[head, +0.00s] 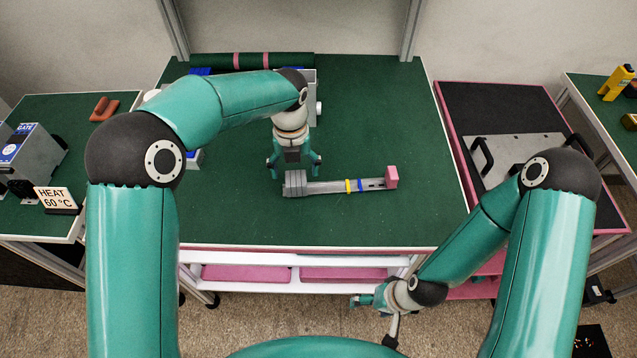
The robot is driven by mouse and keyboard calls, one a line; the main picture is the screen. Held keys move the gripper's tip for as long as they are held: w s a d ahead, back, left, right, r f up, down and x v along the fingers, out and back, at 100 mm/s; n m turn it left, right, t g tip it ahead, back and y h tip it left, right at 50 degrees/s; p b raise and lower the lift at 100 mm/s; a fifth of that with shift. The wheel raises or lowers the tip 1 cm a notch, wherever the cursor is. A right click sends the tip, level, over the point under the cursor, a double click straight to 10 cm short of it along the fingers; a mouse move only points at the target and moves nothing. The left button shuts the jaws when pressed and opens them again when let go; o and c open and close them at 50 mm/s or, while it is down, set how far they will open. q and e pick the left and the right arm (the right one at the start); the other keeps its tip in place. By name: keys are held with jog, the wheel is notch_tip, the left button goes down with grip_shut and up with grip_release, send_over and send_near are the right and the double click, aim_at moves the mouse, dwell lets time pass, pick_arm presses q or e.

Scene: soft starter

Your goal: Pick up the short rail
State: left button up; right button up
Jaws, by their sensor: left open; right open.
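A grey rail (330,187), which looks like the short rail, lies on the green bench top. It has a yellow band and a blue band, a pink block (391,177) at its right end and a grey block (294,185) at its left end. My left gripper (294,168) is open and points down just behind the rail's left end in the picture. Its fingers are spread, and I cannot tell its exact height over the bench. My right gripper (371,320) is open and empty, low in front of the bench.
A dark green roll (250,61) with pink bands lies at the bench's back edge. Grey and blue items stand partly hidden behind my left arm. The bench's right half is mostly clear.

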aim_at(296, 178)
pick_arm(q)
jog(key=shift+f+p, duration=0.3)
jog(key=shift+f, duration=1.5)
jog(key=c, duration=1.4)
jog(key=shift+r, duration=0.1)
jog(key=shift+s+r+b, duration=0.1)
jog(key=shift+r+b, duration=0.2)
jog(key=shift+r, duration=9.65)
